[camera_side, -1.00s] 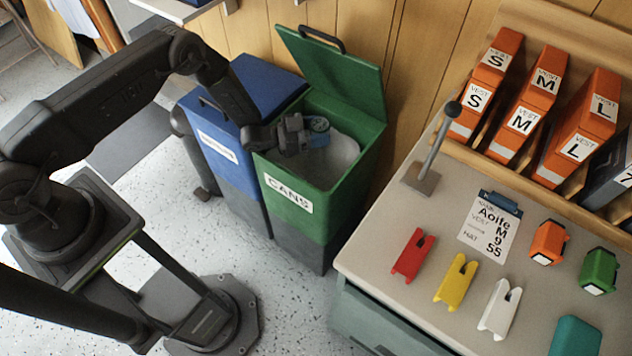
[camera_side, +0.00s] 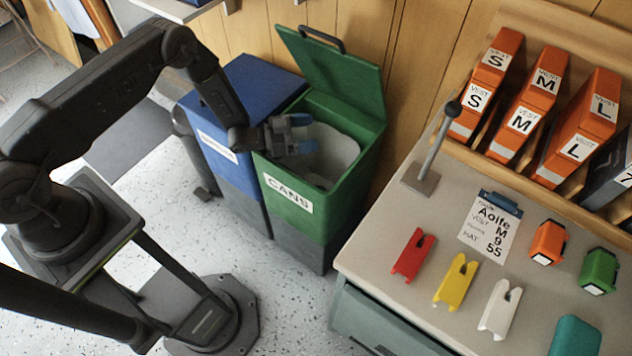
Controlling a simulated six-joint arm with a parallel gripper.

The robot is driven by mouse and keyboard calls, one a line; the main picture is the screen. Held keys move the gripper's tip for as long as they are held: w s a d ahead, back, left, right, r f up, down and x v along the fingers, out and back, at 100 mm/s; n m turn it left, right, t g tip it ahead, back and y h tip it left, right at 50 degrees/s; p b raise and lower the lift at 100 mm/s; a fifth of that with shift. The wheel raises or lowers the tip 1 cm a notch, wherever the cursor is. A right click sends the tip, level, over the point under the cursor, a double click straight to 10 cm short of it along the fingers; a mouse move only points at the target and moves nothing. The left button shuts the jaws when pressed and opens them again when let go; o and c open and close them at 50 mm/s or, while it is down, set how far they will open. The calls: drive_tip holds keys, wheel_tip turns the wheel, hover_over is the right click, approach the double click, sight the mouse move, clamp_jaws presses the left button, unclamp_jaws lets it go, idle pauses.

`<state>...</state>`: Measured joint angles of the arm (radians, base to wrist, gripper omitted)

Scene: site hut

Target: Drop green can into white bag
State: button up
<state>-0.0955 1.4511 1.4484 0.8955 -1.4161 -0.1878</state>
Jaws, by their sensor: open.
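My gripper (camera_side: 304,134) is over the open green bin (camera_side: 318,217) labelled CANS. Its two blue-tipped fingers are apart, with nothing seen between them. The white bag (camera_side: 338,153) lines the inside of this bin, just below and to the right of the fingers. No green can is visible; the bottom of the bag is hidden by the bin wall and my gripper.
A closed blue bin (camera_side: 255,88) stands left of the green one. The green lid (camera_side: 335,72) is raised behind the opening. At right, a counter (camera_side: 400,225) holds a metal lever (camera_side: 432,155), a paper card (camera_side: 490,225) and several coloured items.

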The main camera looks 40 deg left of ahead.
wheel_tip(320, 180, up, 7)
drive_tip(key=s+a, duration=0.1)
idle(0.3)
drive_tip(key=shift+s+a, duration=0.1)
